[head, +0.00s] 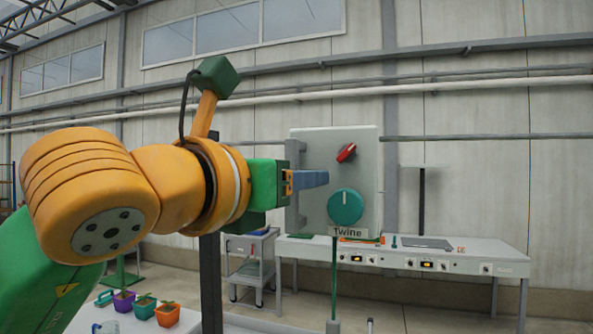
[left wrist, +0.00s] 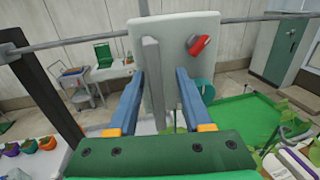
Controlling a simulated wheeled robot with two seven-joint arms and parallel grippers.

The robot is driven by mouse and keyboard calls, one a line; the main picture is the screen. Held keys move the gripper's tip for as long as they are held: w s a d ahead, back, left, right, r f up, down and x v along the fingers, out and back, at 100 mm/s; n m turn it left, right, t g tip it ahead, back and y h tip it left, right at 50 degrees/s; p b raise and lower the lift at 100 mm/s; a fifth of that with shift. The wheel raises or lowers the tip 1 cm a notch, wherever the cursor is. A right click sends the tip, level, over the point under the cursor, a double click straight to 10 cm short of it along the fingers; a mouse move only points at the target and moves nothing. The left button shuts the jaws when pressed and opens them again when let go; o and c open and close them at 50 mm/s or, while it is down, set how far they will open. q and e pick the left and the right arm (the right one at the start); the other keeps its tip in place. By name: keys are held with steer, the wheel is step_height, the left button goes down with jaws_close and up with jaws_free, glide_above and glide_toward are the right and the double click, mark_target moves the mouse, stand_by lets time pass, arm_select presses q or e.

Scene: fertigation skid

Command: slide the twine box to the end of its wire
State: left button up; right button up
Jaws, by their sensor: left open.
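The twine box (head: 362,205) is a pale grey upright panel with a red knob, a teal dial and a "Twine" label. It also fills the upper middle of the left wrist view (left wrist: 207,70). A grey vertical bar handle (left wrist: 153,75) stands on its left part. My left gripper (left wrist: 160,75) is open, with one blue finger on each side of the handle and gaps showing. In the head view the same gripper (head: 318,179) reaches the handle from the left. My right gripper is not in view.
A white bench (head: 460,258) with switches and tools stands behind the box. A grey cart (head: 247,262) is left of it. Several potted plants (head: 145,307) sit at lower left, near a dark post (head: 210,285). A green cord (head: 334,280) hangs below the box.

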arm_select(q)
steer(key=shift+s+a, duration=0.1)
jaws_close()
stand_by(1.2)
